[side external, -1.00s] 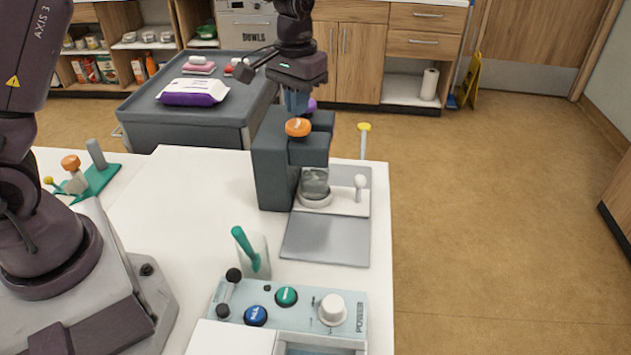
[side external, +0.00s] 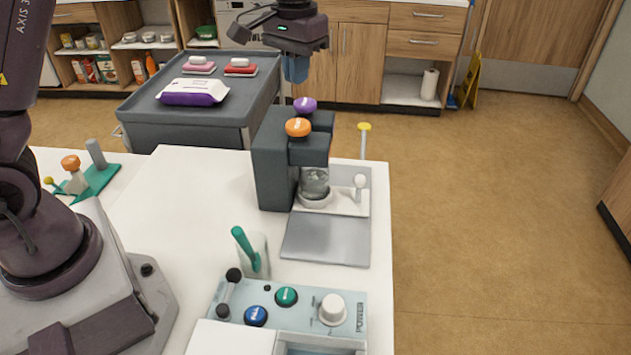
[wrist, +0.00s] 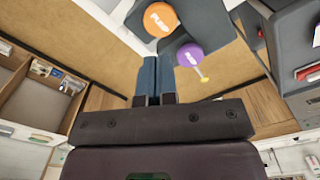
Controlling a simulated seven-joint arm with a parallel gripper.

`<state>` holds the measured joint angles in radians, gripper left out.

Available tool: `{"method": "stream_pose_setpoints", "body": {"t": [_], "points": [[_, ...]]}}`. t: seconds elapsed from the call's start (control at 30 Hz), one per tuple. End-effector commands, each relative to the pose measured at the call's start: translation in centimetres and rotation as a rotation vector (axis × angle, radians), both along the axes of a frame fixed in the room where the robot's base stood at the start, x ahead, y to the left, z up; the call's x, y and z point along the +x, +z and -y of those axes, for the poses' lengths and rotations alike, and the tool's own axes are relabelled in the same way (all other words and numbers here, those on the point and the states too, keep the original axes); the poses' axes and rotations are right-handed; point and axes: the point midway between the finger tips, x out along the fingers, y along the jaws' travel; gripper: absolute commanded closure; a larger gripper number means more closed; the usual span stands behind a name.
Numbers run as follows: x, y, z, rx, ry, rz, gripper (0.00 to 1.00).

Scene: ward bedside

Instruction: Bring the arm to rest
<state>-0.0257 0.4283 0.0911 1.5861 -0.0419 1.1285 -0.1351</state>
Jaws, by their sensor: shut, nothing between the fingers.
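My gripper (side external: 295,70) hangs above and behind the dark dispenser machine (side external: 272,165), clear of it in the side view. Its blue fingers are together with nothing between them; they also show in the wrist view (wrist: 156,78). The machine has an orange knob (side external: 298,127) and a purple knob (side external: 305,104) on top. Both knobs also show in the wrist view, the orange one (wrist: 160,19) and the purple one (wrist: 190,55). A clear glass (side external: 314,182) stands under the machine's head.
A control panel (side external: 345,310) with buttons and a white cup (side external: 262,262) holding a green-handled tool stand at the table's front. A grey cart (side external: 190,122) with a wipes pack (side external: 193,92) stands behind. A yellow-topped lever (side external: 364,127) rises beside the machine. Open floor lies right.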

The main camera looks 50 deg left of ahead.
Motion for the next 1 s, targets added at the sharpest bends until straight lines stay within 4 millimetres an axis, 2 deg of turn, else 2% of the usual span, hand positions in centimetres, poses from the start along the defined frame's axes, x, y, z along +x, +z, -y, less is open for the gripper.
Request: {"method": "stream_pose_setpoints", "body": {"t": [0.33,0.47,0.67,0.8,1.0], "points": [[0.1,0.0,0.0,0.002,-0.015,0.008,1.0],[-1.7,-1.3,0.2,0.0,-0.04,-0.016,1.0],[-7.3,1.4,1.4,-0.003,-0.109,0.055,1.0],[-11.8,3.4,2.3,0.004,-0.158,0.136,1.0],[-18.2,5.1,3.4,0.026,-0.219,0.271,1.0]]}}
